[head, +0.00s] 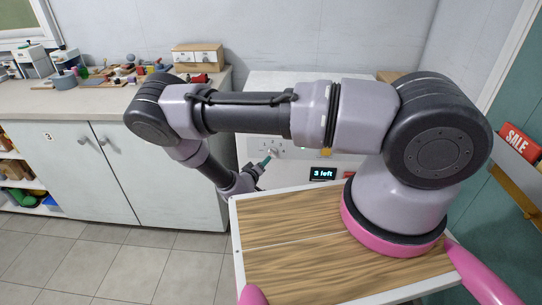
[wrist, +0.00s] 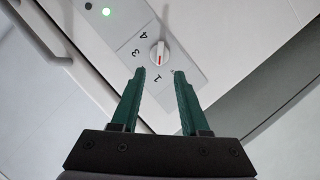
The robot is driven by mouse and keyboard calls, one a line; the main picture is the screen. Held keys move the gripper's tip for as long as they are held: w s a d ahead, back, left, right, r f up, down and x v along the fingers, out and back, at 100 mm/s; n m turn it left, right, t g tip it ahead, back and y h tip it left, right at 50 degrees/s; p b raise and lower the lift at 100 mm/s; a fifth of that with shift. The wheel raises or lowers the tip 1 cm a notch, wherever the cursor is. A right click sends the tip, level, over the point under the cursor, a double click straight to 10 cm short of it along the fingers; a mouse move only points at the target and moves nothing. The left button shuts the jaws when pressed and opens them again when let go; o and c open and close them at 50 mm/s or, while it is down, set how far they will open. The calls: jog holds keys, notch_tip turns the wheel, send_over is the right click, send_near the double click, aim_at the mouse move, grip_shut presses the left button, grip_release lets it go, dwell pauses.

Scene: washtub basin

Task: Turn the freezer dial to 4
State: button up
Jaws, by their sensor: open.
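The freezer dial (wrist: 160,54) is a small white knob with a red mark, on a grey panel with printed numbers around it in the wrist view. A 4 and a 3 show to its left; other marks are below it. I cannot tell exactly which number the red mark points to. My gripper (wrist: 160,72) is open, its two green fingers apart and empty, with the tips just short of the dial in the picture. In the head view my gripper (head: 263,163) is at the front of the white freezer (head: 270,85), near its panel.
A green light (wrist: 107,12) and a white handle (wrist: 35,30) are on the freezer front. A display reading "3 left" (head: 323,173) is to the right of my gripper. A cluttered counter (head: 90,97) stands on the left. The tiled floor (head: 130,262) is clear.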

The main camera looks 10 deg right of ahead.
aim_at(271, 154)
jog(key=x, duration=0.9)
jog(key=shift+w+d, duration=0.2)
jog(key=shift+w, duration=0.15)
grip_shut()
